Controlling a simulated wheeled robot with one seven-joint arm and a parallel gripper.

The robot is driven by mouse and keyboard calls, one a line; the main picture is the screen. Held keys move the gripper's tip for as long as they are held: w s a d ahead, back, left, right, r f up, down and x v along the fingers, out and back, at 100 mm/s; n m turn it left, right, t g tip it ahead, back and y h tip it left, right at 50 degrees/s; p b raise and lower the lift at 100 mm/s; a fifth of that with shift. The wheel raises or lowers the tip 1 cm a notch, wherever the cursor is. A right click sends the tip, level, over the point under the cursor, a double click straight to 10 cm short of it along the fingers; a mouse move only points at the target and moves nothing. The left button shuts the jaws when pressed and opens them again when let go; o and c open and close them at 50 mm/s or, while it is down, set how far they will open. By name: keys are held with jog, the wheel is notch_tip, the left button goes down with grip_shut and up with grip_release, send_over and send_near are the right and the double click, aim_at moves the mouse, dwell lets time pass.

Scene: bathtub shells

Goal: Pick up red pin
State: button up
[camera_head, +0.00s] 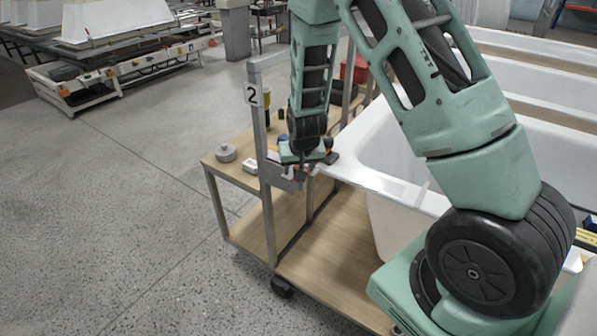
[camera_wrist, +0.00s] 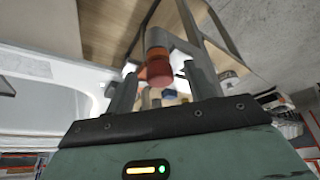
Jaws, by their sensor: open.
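The red pin (camera_wrist: 158,70) shows in the wrist view as a short red-orange cylinder with a darker brownish-red end, on a grey metal frame. My gripper (camera_wrist: 164,78) is open, with one finger on each side of the pin. I cannot tell whether either finger touches it. In the head view my gripper (camera_head: 301,168) points down at the grey upright post of the cart, beside the white tub's corner. Only a small bit of red shows there, and the pin is mostly hidden by the gripper.
A white bathtub shell (camera_head: 400,170) stands close on the right. The floor at left is clear.

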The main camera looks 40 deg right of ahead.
jog(key=c, duration=1.1)
jog(key=shift+o, duration=0.2)
